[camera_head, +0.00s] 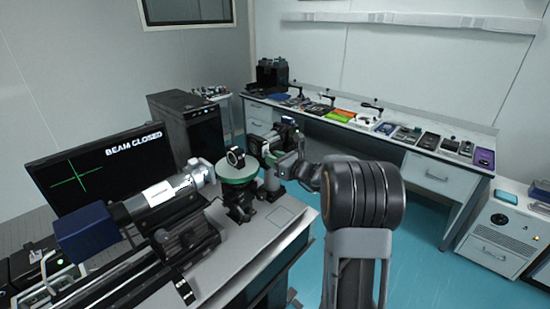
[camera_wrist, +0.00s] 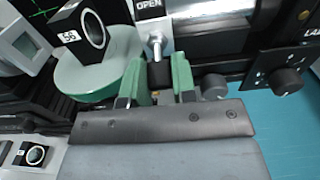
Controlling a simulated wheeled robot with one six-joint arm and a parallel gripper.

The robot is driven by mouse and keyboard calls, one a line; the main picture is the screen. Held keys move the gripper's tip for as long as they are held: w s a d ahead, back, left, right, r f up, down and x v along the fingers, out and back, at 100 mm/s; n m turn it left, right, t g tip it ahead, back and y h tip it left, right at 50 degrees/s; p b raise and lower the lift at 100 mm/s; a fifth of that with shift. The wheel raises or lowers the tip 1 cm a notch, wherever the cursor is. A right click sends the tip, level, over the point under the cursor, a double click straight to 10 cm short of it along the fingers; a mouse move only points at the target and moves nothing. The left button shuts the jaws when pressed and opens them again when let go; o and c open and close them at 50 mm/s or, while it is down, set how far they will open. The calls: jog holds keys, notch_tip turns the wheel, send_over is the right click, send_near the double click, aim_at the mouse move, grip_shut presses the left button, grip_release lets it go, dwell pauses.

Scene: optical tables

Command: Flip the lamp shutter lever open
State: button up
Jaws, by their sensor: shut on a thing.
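The shutter lever (camera_wrist: 156,46) is a short silver stem with a black knob, on the lamp housing (camera_wrist: 215,38) in the wrist view. A label reading OPEN (camera_wrist: 149,6) sits just above the stem. My gripper (camera_wrist: 160,77) has its green fingers on both sides of the black knob and is shut on it. The fingers hide part of the knob. In the head view my gripper (camera_head: 284,160) is at the lamp, and the lever is too small to make out. The monitor (camera_head: 105,170) reads BEAM CLOSED.
A round green-rimmed stage (camera_head: 236,178) with a black ring mount (camera_head: 236,156) stands left of my gripper. A long blue-ended instrument (camera_head: 150,205) lies at the near left. A bench (camera_head: 440,175) with several small items runs along the back wall.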

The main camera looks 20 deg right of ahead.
jog(key=r+g+h+p, duration=0.1)
jog(key=g+p, duration=0.1)
jog(key=p, duration=0.2)
jog(key=shift+r, duration=0.35)
jog(key=shift+d+r+g+h+p, duration=0.15)
jog(key=shift+g+h+p, duration=0.15)
jog(key=shift+g+p, duration=0.65)
jog(key=shift+r+g+h+p, duration=0.2)
jog(key=shift+g+h+p, duration=0.35)
jog(key=shift+g, duration=0.5)
jog(key=shift+w+a+r+g+h, duration=0.1)
jog(key=shift+r+g+h, duration=0.15)
jog(key=shift+g, duration=0.5)
jog(key=shift+w+a+r+g+h, duration=0.1)
jog(key=shift+r+g+h, duration=0.1)
jog(key=shift+g+h, duration=0.35)
jog(key=shift+w+r+g+h, duration=0.1)
jog(key=shift+r+g+h, duration=0.1)
jog(key=shift+g, duration=0.7)
jog(key=o, duration=0.9)
jog(key=shift+f, duration=0.1)
jog(key=b+v, duration=0.2)
jog(key=v, duration=1.2)
jog(key=shift+w+a, duration=0.1)
